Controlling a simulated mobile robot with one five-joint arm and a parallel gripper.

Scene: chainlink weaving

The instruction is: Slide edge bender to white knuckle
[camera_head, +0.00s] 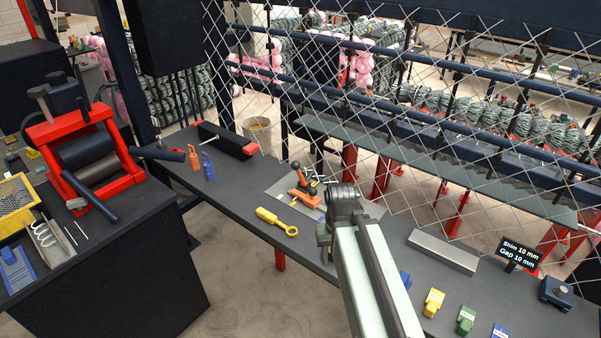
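My arm reaches up from the bottom middle, over the dark bench (235,200). My gripper (325,250) is at its far end, partly hidden behind my own arm link; its fingers are too small to read. Beyond it, an orange tool with dark ball-ended levers (304,193) stands on a grey plate (283,187); it may be the edge bender, but I cannot be sure. A long black bar with a red end (228,141) lies further back left, with thin pale rods at its ends. I cannot pick out a white knuckle on the chainlink mesh (400,120).
A yellow ring-ended tool (275,221) lies left of my gripper. A grey block (443,251), yellow (433,303) and green (466,320) blocks and a "Shim 10 mm, Gap 10 mm" sign (519,254) are at right. A red roller machine (88,160) stands at left.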

